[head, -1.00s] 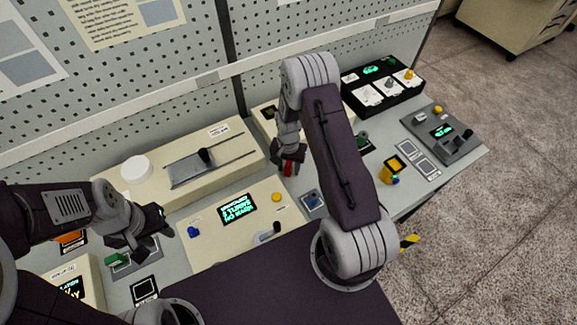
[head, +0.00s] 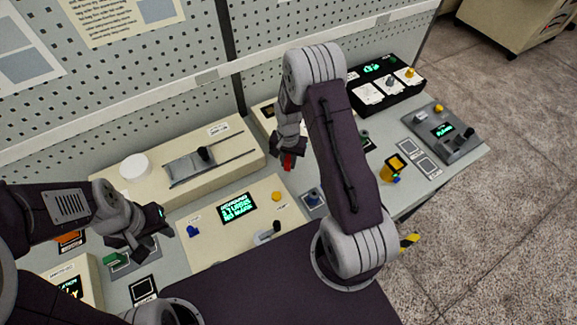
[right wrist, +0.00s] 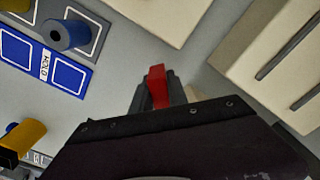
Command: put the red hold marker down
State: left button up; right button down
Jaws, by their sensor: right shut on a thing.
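The red hold marker (head: 288,161) is in my right gripper (head: 288,152), above the gap between the beige panels in the head view. The right wrist view shows the red marker (right wrist: 157,86) between the dark fingers (right wrist: 158,92), with grey bench top beyond it. The fingers are shut on it, and its lower end looks clear of the bench. My left gripper (head: 155,238) hangs over the left part of the bench, near a green block (head: 116,259). Its fingertips are too small and dark to judge.
A blue cylinder (right wrist: 68,35) stands on a framed pad beside a blue card (right wrist: 45,62) in the right wrist view. A yellow block (head: 393,168) stands right of my arm. A beige panel with a lit display (head: 237,208) and a slide unit (head: 188,166) lie left of the gripper.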

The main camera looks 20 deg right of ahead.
jog(key=s+d+r+b, duration=0.2)
jog(key=s+d+r, duration=0.4)
jog(key=s+r, duration=0.2)
jog(key=shift+s, duration=1.05)
jog(key=shift+a, duration=0.1)
